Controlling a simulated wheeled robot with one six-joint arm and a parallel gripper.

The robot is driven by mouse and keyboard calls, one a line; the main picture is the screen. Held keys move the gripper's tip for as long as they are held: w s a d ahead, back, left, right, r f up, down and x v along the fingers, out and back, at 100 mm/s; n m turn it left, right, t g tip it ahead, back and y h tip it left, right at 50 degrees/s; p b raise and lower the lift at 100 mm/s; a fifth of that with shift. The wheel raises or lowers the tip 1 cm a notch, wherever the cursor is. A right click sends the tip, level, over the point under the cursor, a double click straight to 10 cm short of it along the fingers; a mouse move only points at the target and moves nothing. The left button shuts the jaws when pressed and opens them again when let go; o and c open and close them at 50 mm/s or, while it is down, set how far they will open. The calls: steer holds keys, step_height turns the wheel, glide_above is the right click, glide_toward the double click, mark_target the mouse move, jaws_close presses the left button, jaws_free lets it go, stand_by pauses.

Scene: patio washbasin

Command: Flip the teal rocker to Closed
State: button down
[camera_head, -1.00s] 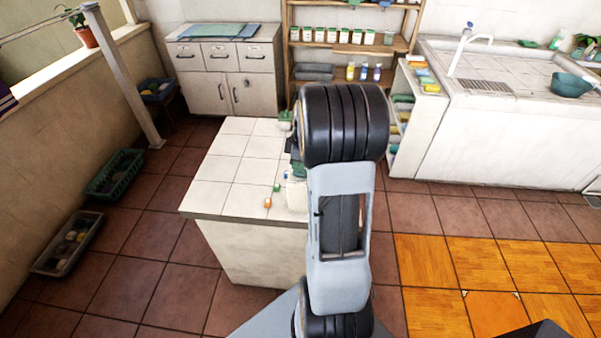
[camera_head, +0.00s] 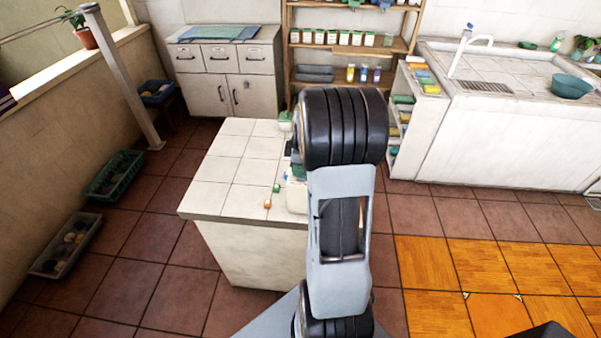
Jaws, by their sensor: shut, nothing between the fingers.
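My arm stands across the middle of the head view and hides much of the tiled counter (camera_head: 238,170). My gripper is hidden behind the arm. A whitish box-like thing (camera_head: 296,197) shows at the arm's left edge on the counter, mostly covered. A small teal-green patch (camera_head: 298,171) shows just above it, but I cannot tell whether it is the teal rocker or what position it is in. A small orange piece (camera_head: 267,203) and a small green piece (camera_head: 276,188) are on the counter to the left of the box.
A green-topped item (camera_head: 285,121) is at the counter's far edge. Behind are a cabinet (camera_head: 227,90), shelves with jars (camera_head: 350,50), and a washbasin unit (camera_head: 520,130) with a teal bowl (camera_head: 571,86). Crates (camera_head: 66,245) line the left wall. Floor on the right is clear.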

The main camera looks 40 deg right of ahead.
steer(key=shift+r+p, duration=2.3)
steer(key=shift+r, duration=1.2)
steer(key=shift+m, duration=0.6)
steer(key=shift+s+f+m, duration=0.2)
steer(key=shift+f+m, duration=0.05)
steer(key=shift+m, duration=0.55)
steer(key=s+a+r+m+t, duration=0.1)
steer(key=s+a+r+m, duration=0.1)
steer(key=a, duration=0.5)
steer(key=s+a+r+m+t, duration=0.1)
steer(key=s+a+r+m, duration=0.1)
steer(key=s+a+r, duration=0.2)
steer(key=s+a+r+m+t+h, duration=0.1)
steer(key=s+a+r+m, duration=0.1)
steer(key=s+a, duration=0.4)
steer(key=a+r, duration=0.1)
steer(key=a, duration=0.2)
steer(key=shift+a+r+t, duration=0.3)
steer(key=shift+r, duration=0.1)
